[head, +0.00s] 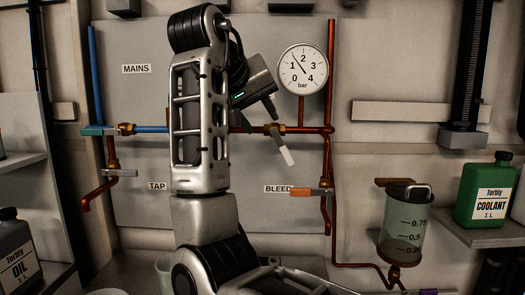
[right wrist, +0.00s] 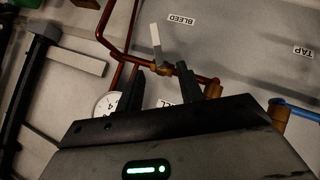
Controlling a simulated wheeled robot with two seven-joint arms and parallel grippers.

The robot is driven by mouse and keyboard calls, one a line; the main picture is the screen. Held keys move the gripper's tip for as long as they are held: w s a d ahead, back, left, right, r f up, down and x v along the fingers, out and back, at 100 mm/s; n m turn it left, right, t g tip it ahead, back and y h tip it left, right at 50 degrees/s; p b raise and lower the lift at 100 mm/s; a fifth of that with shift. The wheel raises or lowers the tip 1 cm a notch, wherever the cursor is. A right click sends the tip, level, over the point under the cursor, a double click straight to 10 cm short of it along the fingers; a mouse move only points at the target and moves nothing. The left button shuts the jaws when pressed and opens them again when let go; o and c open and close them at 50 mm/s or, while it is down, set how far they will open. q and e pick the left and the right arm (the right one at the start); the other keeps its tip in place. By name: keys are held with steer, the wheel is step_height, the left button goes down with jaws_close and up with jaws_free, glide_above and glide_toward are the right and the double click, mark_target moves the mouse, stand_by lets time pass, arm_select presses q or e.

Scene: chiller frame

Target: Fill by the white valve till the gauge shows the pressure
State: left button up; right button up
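The white valve's lever (head: 287,155) hangs slanted down to the right from its brass body on the horizontal copper pipe in the head view. The lever also shows in the right wrist view (right wrist: 156,42). The round gauge (head: 303,70) is marked 0 to 4 bar, and its needle points up-left, between 1 and 2. My right gripper (head: 272,107) is just above the valve, partly behind my arm. In the right wrist view its two fingers (right wrist: 159,76) are apart, with the valve body between or just beyond their tips; contact cannot be told. My left gripper is not in view.
The BLEED valve has an orange handle (head: 304,192). A teal handle (head: 99,131) sits on the blue mains pipe, with a grey tap handle (head: 121,173) below. A clear graduated vessel (head: 403,225) and a green coolant bottle (head: 487,192) stand at right. An oil bottle (head: 18,255) stands at left.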

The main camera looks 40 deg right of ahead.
mark_target(283, 148)
steer(key=x, duration=1.5)
steer(key=shift+s+d+f+b, duration=0.15)
steer(key=shift+s+f+b, duration=0.05)
steer(key=shift+s+b, duration=0.15)
jaws_close()
